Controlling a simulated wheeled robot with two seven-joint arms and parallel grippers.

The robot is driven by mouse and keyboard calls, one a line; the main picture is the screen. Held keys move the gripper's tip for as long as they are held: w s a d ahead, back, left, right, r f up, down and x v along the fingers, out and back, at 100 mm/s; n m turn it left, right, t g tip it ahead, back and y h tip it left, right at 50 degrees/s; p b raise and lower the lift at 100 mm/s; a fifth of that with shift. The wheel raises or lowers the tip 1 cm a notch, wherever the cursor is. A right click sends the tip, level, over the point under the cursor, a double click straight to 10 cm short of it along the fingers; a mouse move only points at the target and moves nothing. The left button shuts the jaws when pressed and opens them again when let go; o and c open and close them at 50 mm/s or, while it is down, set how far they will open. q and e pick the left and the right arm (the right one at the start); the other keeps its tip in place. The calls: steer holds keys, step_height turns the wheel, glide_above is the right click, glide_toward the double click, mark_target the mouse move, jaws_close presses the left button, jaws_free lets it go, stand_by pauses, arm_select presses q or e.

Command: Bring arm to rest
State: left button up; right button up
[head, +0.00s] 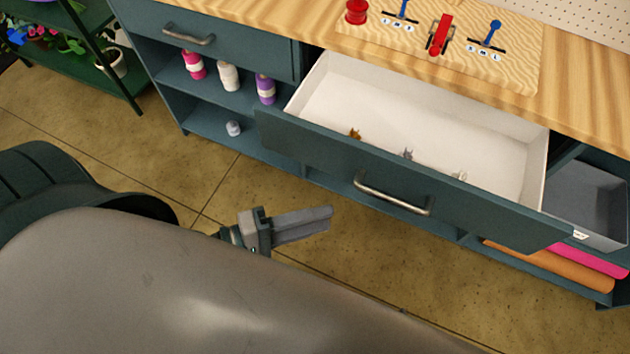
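My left gripper (302,225) is in the middle of the head view, in front of the open drawer and apart from it. Its grey fingers point right and overlap from this angle, so I cannot tell whether they are open or shut. No held object shows. Most of its arm is hidden behind the large grey part of my own body in the foreground. My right gripper is not in view.
A drawer (430,105) stands open toward me, with a few small items inside. The wooden worktop (270,12) carries a control board (460,65) with levers. Bottles (228,76) stand on the shelf at left. A grey bin (590,195) is at right. Floor before the cabinet is clear.

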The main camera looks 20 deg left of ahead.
arm_select(q)
steer(key=shift+f, duration=0.1)
stand_by(0.6)
steer(key=w+a+f+m+y, duration=0.2)
steer(key=a+f, duration=0.1)
steer(key=f, duration=0.6)
steer(key=w+a+f+m+y, duration=0.2)
steer(key=f+y, duration=0.1)
steer(key=f, duration=0.5)
steer(key=w+a+f+m+y, duration=0.2)
steer(key=a+f+m, duration=0.1)
steer(key=f, duration=0.6)
steer(key=s+d+f+m+g+y, duration=0.1)
steer(key=s+f+m+g, duration=0.1)
steer(key=f, duration=0.8)
steer(key=s+d+f+m+g+y, duration=0.1)
steer(key=s+f+m, duration=0.3)
steer(key=f, duration=0.7)
steer(key=shift+s+d+g+y, duration=0.45)
steer(key=shift+s+d, duration=0.25)
steer(key=shift+s, duration=0.35)
